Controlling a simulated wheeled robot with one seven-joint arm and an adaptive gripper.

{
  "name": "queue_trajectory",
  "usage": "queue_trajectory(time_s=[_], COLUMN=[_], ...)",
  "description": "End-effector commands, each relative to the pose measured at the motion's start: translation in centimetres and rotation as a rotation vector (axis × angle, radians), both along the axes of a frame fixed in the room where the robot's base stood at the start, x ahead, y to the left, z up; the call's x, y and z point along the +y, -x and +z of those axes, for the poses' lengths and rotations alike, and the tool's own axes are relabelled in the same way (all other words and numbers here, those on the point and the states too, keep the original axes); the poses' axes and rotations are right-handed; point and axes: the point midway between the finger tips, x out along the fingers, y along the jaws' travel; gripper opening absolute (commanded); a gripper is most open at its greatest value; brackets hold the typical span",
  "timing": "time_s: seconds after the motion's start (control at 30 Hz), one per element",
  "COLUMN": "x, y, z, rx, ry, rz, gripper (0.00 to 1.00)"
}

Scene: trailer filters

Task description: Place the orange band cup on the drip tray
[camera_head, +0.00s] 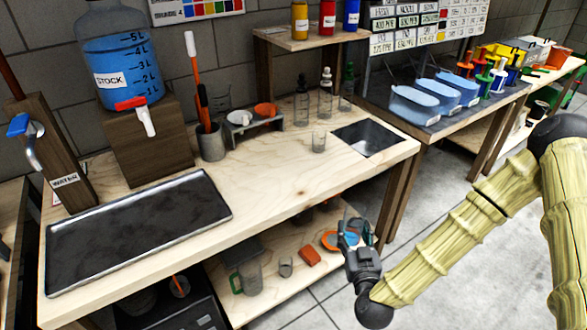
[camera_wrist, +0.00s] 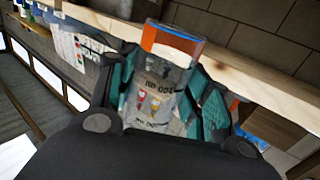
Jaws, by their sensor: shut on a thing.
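The orange band cup (camera_wrist: 160,85) is a clear cup with printed marks and an orange band near one end. It sits between the teal finger pads of my gripper (camera_wrist: 168,98) in the wrist view. My gripper is shut on it. In the camera_head view my gripper (camera_head: 354,236) is just off the right front edge of the workbench, apparently below the top's height; the cup is hard to make out there. The drip tray (camera_head: 138,235), likely the dark flat tray with a metal rim, lies empty on the left of the benchtop, well away from my gripper.
The wooden benchtop (camera_head: 275,185) has clear room right of the tray. A STOCK jug (camera_head: 118,62) on a wooden block stands behind the tray, with a WATER post (camera_head: 62,165) at left. A small clear cup (camera_head: 319,142) stands near the sink (camera_head: 367,138). A lower shelf holds several items.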

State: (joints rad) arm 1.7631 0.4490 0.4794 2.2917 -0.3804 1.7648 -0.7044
Motion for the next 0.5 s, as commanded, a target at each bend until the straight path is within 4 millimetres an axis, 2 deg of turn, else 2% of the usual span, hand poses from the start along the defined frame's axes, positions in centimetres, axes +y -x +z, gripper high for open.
queue_trajectory(time_s=[0.2, 0.5], x=[3.1, 6.9], y=[-1.9, -3.4], z=[2.7, 6.6], rx=[-0.004, -0.002], ry=[0.001, 0.002], rz=[0.07, 0.156], gripper=[0.23, 0.23])
